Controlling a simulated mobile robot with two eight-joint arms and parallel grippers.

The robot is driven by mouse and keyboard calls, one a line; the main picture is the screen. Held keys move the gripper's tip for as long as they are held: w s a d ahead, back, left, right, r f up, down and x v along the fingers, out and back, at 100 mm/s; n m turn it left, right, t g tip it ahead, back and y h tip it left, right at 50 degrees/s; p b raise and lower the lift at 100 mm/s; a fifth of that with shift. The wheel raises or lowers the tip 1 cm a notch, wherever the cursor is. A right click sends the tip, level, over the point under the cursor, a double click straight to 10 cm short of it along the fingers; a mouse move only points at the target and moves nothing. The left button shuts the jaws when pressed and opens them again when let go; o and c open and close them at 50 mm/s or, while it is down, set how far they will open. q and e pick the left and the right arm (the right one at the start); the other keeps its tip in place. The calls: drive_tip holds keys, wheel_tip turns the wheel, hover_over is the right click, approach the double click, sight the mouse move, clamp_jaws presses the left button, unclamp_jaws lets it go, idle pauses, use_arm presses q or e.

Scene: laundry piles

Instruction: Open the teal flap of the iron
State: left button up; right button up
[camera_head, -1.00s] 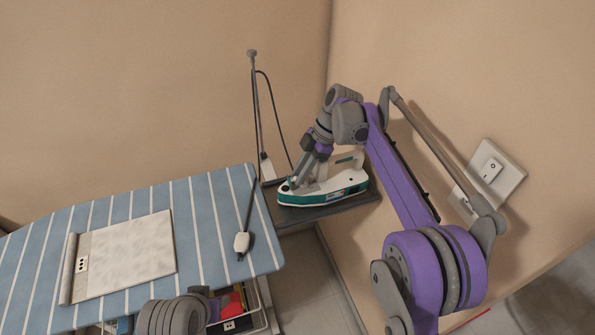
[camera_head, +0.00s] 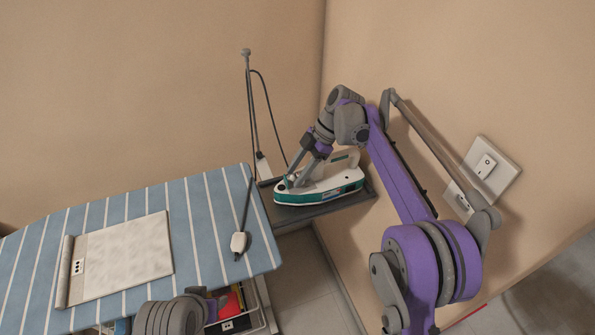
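The white and teal iron (camera_head: 335,187) lies on a dark rest at the right end of the ironing board, its nose to the left. My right gripper (camera_head: 294,181) reaches down from above onto the iron's front top, near the nose. Its fingertips are at or very close to the surface, and they cover that part. I cannot make out the teal flap, or whether the fingers are closed on anything. My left gripper (camera_head: 212,306) is partly in view at the bottom, by the board's front edge; its fingers are not clear.
The blue striped board (camera_head: 205,215) holds a pale flat panel (camera_head: 120,258) and a white plug-like piece on a cord (camera_head: 239,242). A thin pole (camera_head: 251,110) with a cable stands behind. A basket with coloured items (camera_head: 232,305) is below. Walls close in behind and right.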

use_arm(q)
drive_tip(key=shift+w+r+p, duration=0.25)
drive_tip(key=shift+r+p, duration=0.5)
drive_tip(key=shift+r, duration=0.15)
use_arm(e)
drive_tip(key=v, duration=1)
drive_tip(key=shift+d+r, duration=0.2)
drive_tip(key=shift+r, duration=0.1)
